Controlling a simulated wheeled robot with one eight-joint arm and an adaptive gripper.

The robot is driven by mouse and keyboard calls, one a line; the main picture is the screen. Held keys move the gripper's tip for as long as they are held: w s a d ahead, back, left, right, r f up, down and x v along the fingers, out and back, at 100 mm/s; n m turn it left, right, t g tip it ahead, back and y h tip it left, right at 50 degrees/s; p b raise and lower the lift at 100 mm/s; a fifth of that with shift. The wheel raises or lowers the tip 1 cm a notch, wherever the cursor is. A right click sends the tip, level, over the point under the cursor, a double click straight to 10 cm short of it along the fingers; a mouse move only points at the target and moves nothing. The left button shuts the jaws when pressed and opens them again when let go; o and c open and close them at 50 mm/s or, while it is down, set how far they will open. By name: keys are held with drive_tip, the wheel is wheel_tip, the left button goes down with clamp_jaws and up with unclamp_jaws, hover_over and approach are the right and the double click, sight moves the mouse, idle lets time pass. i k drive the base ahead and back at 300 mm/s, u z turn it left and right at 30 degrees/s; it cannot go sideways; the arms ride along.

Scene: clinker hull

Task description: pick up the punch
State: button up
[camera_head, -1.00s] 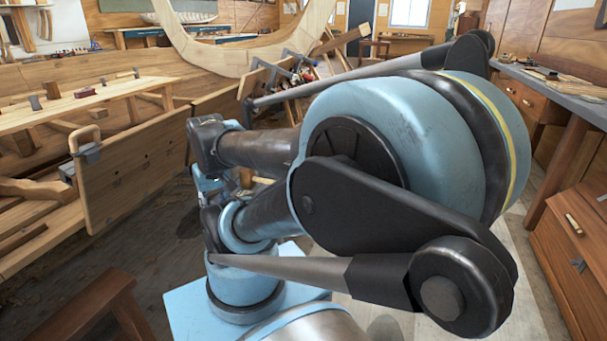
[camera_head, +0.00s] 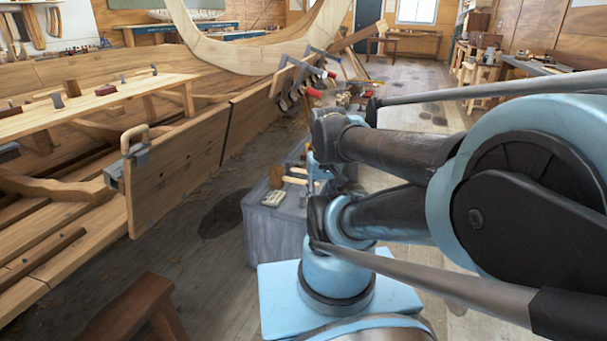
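I cannot make out the punch for certain. A grey chest (camera_head: 262,222) stands just beyond my arm's base, with several small tools on its top. Among them are a brown wooden mallet head (camera_head: 276,176), pale wooden handles (camera_head: 299,181) and a small pale bundle (camera_head: 273,199); any of the small pieces is too small to name surely. My arm folds back from the right, and its wrist end hangs over the chest. Blue parts below the wrist show near the tools, but my gripper's fingers are too small and too covered to read. My arm hides the chest's right part.
The wooden hull with planks and a bench board (camera_head: 95,105) fills the left. A clamp (camera_head: 130,160) juts from its near plank end. A brown stool (camera_head: 140,312) stands at the lower left. Open floor (camera_head: 415,75) lies at the back.

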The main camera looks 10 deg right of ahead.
sight(302, 197)
drive_tip(key=k, duration=1.2)
drive_tip(key=z, duration=0.55)
drive_tip(key=i, duration=0.9)
drive_tip(key=u, duration=0.15)
